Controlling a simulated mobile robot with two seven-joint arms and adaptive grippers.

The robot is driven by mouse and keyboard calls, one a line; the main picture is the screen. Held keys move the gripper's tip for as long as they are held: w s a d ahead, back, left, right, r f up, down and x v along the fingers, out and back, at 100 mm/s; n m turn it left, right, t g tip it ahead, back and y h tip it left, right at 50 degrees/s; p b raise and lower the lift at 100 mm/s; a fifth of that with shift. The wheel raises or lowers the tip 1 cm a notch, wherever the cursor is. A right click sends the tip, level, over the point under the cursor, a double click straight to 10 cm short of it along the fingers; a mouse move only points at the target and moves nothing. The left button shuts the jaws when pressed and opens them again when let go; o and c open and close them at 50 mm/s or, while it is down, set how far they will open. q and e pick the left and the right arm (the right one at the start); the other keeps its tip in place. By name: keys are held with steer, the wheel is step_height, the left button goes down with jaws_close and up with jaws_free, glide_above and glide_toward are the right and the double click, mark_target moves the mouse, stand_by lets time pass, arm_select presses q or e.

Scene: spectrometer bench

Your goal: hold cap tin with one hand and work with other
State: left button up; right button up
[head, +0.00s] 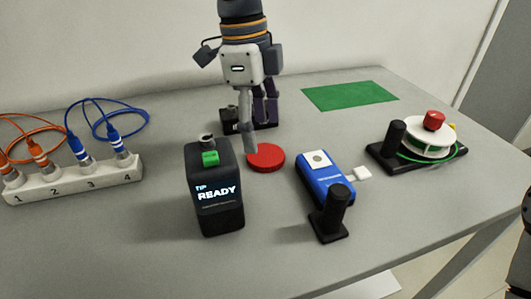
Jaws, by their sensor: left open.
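A flat red round piece (268,160), which looks like the cap tin, lies on the bench just in front of my left gripper. My left gripper (258,135) points down at the middle of the bench, open, with one grey finger reaching down to the left rim of the red piece. I cannot tell whether that finger touches it. The other finger is behind, near a dark purple object (269,108) and a low black block (234,121), both partly hidden. No jaws of my right gripper show.
A black "READY" device (215,215) stands in front. A blue device (323,178) and a black upright post (335,212) are to the right. A numbered cable block (75,184) is left, a reel stand (430,143) right. A green mat (350,95) is bare.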

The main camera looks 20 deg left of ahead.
mark_target(265, 154)
arm_select(q)
steer(key=f, duration=0.2)
steer(key=d+f, duration=0.1)
steer(key=f, duration=0.1)
steer(key=shift+f, duration=0.3)
steer(key=shift+c, duration=0.4)
steer(key=c, duration=0.4)
